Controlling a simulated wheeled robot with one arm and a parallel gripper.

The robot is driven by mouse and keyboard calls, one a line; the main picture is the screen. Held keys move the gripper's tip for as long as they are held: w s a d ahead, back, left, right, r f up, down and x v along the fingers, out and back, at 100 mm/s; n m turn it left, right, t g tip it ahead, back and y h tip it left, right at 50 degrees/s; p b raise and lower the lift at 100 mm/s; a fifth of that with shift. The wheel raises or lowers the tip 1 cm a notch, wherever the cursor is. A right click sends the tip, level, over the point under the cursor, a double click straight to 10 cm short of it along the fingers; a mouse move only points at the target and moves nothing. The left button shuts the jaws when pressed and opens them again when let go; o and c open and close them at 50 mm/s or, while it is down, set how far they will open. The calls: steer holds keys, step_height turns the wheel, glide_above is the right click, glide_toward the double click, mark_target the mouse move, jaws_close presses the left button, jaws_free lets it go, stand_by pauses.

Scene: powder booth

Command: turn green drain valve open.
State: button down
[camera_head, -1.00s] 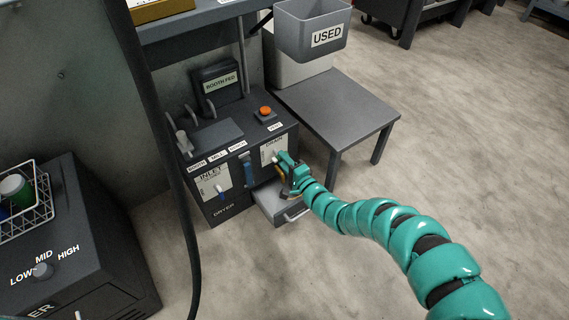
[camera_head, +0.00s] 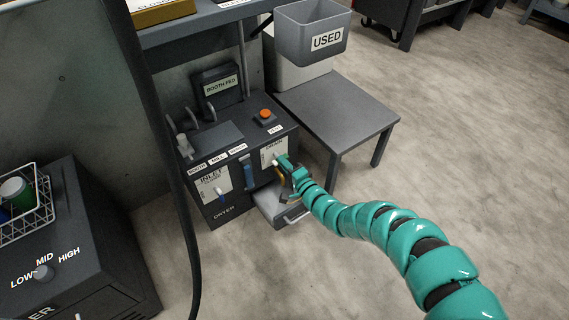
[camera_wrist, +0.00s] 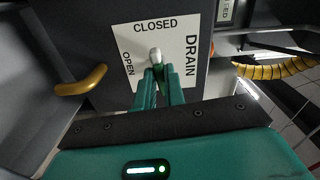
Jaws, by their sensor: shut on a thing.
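The drain valve's handle (camera_wrist: 155,56) shows in the wrist view as a white-tipped lever with a little green below the tip. It points up toward the word CLOSED on the white drain plate (camera_wrist: 185,28); OPEN is printed at the plate's left. My gripper (camera_wrist: 158,75) is shut on the handle, with a teal finger on each side. The fingers hide the handle's lower part. In the head view, my gripper (camera_head: 282,164) is at the drain plate (camera_head: 268,151) on the front of the dark dryer unit (camera_head: 222,212).
An inlet plate (camera_head: 213,187) with a blue-and-white handle is left of the drain plate. An open grey drawer (camera_head: 272,211) lies below my gripper. A grey table (camera_head: 340,105) stands right of the dryer. A yellow curved handle (camera_wrist: 82,82) is left of the drain plate.

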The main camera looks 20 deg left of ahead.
steer(key=n+p, duration=0.5)
steer(key=n, duration=1.1)
steer(key=shift+n, duration=0.3)
stand_by(0.4)
steer(key=c, duration=1.5)
jaws_free()
steer(key=shift+d+p, duration=0.15)
steer(key=shift+p, duration=0.25)
steer(key=p+v, duration=0.9)
steer(key=v, duration=0.8)
steer(key=shift+s, duration=0.2)
